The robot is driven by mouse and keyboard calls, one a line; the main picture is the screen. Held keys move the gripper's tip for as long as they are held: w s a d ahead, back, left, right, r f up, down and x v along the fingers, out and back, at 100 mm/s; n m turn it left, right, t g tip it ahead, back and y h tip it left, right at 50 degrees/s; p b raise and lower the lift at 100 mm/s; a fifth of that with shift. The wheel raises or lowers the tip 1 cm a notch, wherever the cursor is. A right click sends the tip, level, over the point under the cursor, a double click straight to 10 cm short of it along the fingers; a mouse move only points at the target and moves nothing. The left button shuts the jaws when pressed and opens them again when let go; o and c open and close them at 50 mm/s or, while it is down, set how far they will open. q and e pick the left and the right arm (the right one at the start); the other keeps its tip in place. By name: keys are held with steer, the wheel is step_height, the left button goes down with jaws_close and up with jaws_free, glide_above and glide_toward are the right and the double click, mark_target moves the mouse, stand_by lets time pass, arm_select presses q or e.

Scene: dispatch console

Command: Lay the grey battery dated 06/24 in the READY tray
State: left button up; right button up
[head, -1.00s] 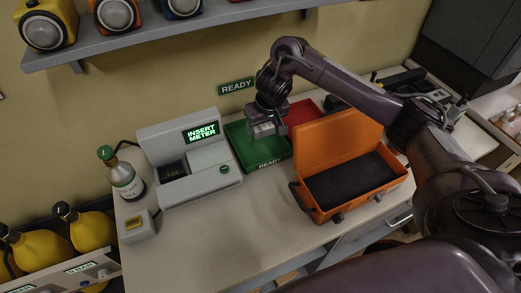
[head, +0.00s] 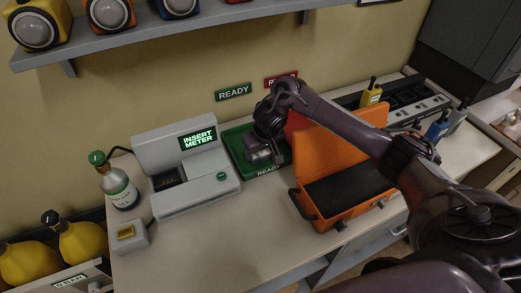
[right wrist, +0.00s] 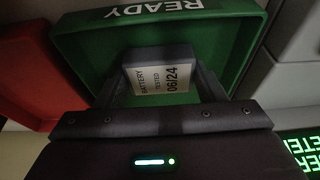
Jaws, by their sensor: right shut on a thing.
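The grey battery (right wrist: 160,75) has a white label reading "BATTERY TESTED 06/24" in the right wrist view. My right gripper (right wrist: 158,90) is shut on it, one finger on each side. The green READY tray (right wrist: 80,50) lies behind the battery in that view. In the head view the right gripper (head: 262,155) is low over the READY tray (head: 238,140), with the battery between its fingers. I cannot tell whether the battery touches the tray floor. My left gripper is not in view.
A red tray (right wrist: 28,70) adjoins the green one. An open orange case (head: 340,205) stands to the right and a grey tester (head: 195,190) reading "INSERT METER" to the left. A gas bottle (head: 118,185) stands further left. The counter's front is clear.

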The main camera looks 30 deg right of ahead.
steer(key=o, duration=1.1)
steer(key=shift+r, duration=0.35)
steer(key=shift+p+v, duration=2.7)
steer(key=shift+v, duration=3.05)
